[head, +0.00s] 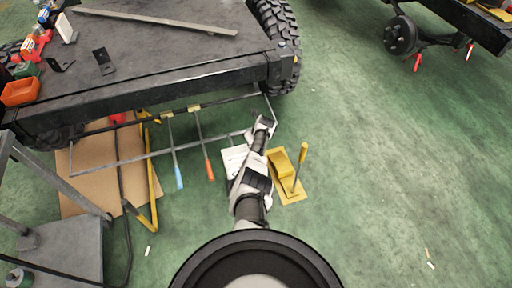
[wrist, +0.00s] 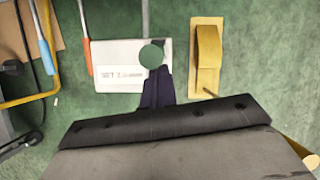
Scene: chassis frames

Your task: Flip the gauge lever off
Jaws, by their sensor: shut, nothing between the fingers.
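A flat white panel (wrist: 118,72) with printed text and a green disc (wrist: 151,55) lies on the floor ahead of my gripper in the wrist view. It shows partly behind my arm in the head view (head: 231,161). My gripper (wrist: 157,88) is shut and empty, its dark fingers over the panel's lower edge near the disc; I cannot tell whether they touch. Right of the panel is a yellow base (wrist: 206,60), also in the head view (head: 279,162), with an upright yellow-handled lever (head: 302,154). I cannot tell which part is the gauge lever.
A dark flat vehicle bed (head: 180,55) with a big tire (head: 279,40) stands behind. A blue-handled tool (head: 178,172) and an orange-handled tool (head: 209,169) are left of the panel. Cardboard (head: 85,165) and a grey stand (head: 65,240) are farther left.

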